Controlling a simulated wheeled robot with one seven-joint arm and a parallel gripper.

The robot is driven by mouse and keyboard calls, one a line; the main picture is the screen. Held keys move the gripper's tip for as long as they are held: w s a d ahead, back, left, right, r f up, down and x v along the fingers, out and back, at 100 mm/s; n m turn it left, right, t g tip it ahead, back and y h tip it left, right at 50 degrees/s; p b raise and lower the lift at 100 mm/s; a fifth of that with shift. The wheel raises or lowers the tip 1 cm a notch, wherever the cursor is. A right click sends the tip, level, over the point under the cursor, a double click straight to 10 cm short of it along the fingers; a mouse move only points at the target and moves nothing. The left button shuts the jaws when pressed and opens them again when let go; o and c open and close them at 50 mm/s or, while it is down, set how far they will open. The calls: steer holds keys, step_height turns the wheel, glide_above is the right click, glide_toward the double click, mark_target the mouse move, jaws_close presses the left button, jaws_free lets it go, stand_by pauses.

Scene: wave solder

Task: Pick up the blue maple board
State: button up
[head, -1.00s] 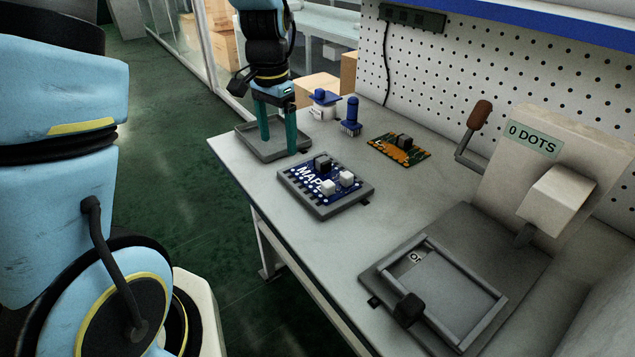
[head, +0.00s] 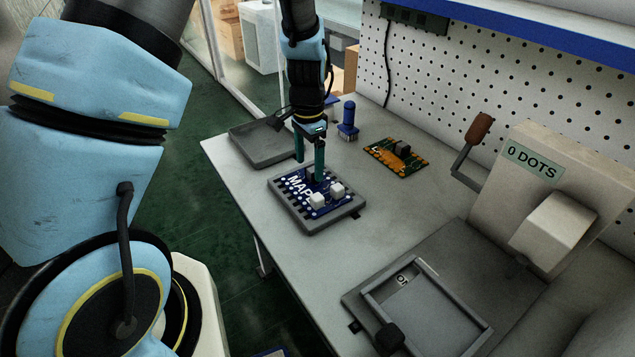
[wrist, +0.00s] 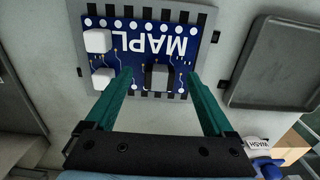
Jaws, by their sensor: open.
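The blue maple board (head: 318,198) lies on a dark slotted holder (head: 331,220) on the bench. It carries white lettering, two white blocks and a dark block. In the wrist view the board (wrist: 133,52) fills the upper middle, its lettering upside down. My gripper (head: 310,168) points down over the far part of the board with its teal fingers apart. In the wrist view the open fingers (wrist: 160,82) reach to either side of the dark block (wrist: 158,77), with nothing visibly gripped. I cannot tell whether the fingertips touch the board.
An empty grey tray (head: 262,145) lies behind the holder. A machine marked "0 DOTS" (head: 532,160) with a frame fixture (head: 427,305) occupies the bench's near right. A pegboard (head: 450,85) rises behind.

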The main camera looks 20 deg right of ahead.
mark_target(315, 184)
steer(key=shift+f, duration=1.15)
steer(key=shift+c, duration=0.4)
jaws_close()
